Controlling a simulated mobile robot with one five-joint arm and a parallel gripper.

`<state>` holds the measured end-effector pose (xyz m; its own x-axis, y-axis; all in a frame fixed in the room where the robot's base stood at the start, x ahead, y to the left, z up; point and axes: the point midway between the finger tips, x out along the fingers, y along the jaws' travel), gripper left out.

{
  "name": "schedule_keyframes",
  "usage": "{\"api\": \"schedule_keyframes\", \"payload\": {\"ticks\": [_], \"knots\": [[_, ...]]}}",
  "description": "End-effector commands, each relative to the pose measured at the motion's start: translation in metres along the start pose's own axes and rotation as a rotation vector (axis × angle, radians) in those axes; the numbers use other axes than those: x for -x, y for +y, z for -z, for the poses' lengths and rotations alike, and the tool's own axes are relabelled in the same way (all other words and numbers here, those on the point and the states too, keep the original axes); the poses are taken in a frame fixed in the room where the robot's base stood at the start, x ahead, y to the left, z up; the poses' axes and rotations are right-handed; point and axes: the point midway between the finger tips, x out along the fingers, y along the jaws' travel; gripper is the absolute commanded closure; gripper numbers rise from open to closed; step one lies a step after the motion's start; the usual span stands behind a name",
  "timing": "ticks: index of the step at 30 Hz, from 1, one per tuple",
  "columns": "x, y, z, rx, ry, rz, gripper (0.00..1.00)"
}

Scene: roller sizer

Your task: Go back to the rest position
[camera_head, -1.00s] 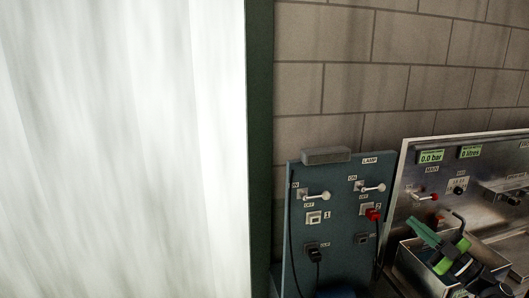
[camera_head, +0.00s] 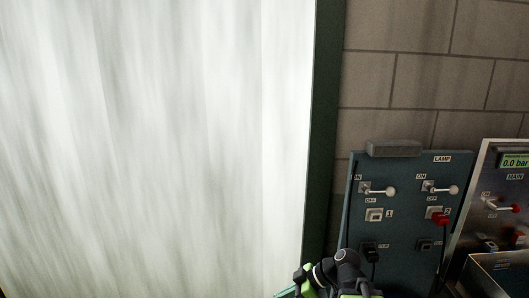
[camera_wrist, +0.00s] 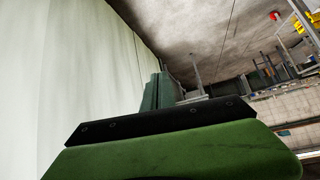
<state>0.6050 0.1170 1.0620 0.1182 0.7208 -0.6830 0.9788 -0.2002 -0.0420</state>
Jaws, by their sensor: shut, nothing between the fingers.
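My gripper (camera_wrist: 158,90) shows in the wrist view as two narrow green fingers close together, beyond a black strip and a broad green housing. It is shut with nothing held. It points past the edge of a bright pale panel, and touches nothing that I can see. In the head view, part of my black and green arm (camera_head: 340,276) shows at the bottom, in front of the panel's lower right corner. The fingertips are not clear there.
A bright streaked panel (camera_head: 150,140) with a dark green frame (camera_head: 324,120) fills the left. Right of it stands a blue-grey lamp board (camera_head: 400,215) with white levers and a red plug (camera_head: 438,217). A metal panel (camera_head: 490,190) is at the far right. A brick wall (camera_head: 430,80) is behind.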

Motion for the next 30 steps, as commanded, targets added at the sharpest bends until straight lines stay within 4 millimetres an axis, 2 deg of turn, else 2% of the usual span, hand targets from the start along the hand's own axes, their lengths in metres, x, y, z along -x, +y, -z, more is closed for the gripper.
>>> {"api": "schedule_keyframes", "payload": {"ticks": [1,3,5,6,10,12,16,30], "knots": [[-0.022,-0.012,-0.017,-0.114,-0.138,0.019,1.0],[-0.028,-0.017,-0.049,-0.321,-0.336,-0.027,1.0],[-0.017,-0.015,-0.078,-0.514,-0.477,-0.12,1.0],[-0.004,-0.011,-0.097,-0.644,-0.551,-0.199,1.0],[0.027,-0.004,-0.135,-0.986,-0.682,-0.443,1.0],[0.035,-0.003,-0.142,-1.116,-0.691,-0.528,1.0],[0.033,-0.004,-0.141,-1.249,-0.663,-0.584,1.0],[0.032,-0.004,-0.14,-1.269,-0.656,-0.59,1.0]]}}
